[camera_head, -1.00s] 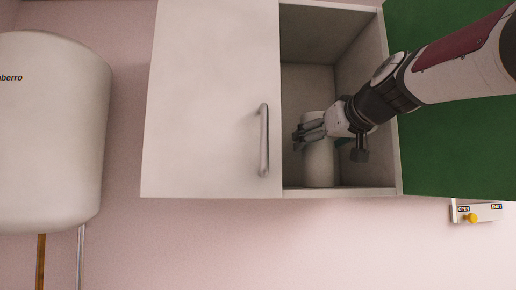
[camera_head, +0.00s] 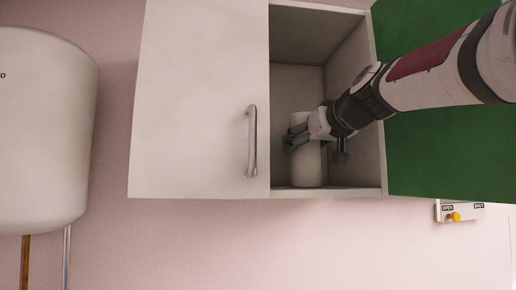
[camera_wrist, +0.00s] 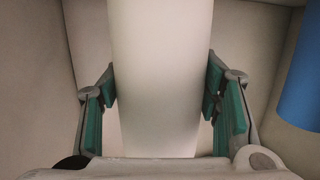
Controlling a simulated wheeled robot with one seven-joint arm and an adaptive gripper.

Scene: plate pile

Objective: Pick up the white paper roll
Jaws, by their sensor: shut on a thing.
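The white paper roll (camera_head: 307,168) stands upright inside the open part of the wall cabinet, near the cabinet floor. My gripper (camera_head: 291,143) reaches in from the right and is shut on the roll at its upper middle. In the wrist view the roll (camera_wrist: 160,75) fills the middle of the picture, between the two teal-padded fingers of my gripper (camera_wrist: 161,100). I cannot tell whether the roll's bottom touches the cabinet floor.
The cabinet's white door (camera_head: 200,100) with a metal handle (camera_head: 252,140) covers its left part. The cabinet's right wall (camera_head: 357,95) is close to my arm. A blue object (camera_wrist: 304,75) shows at the right in the wrist view. A white boiler (camera_head: 45,130) hangs at the left.

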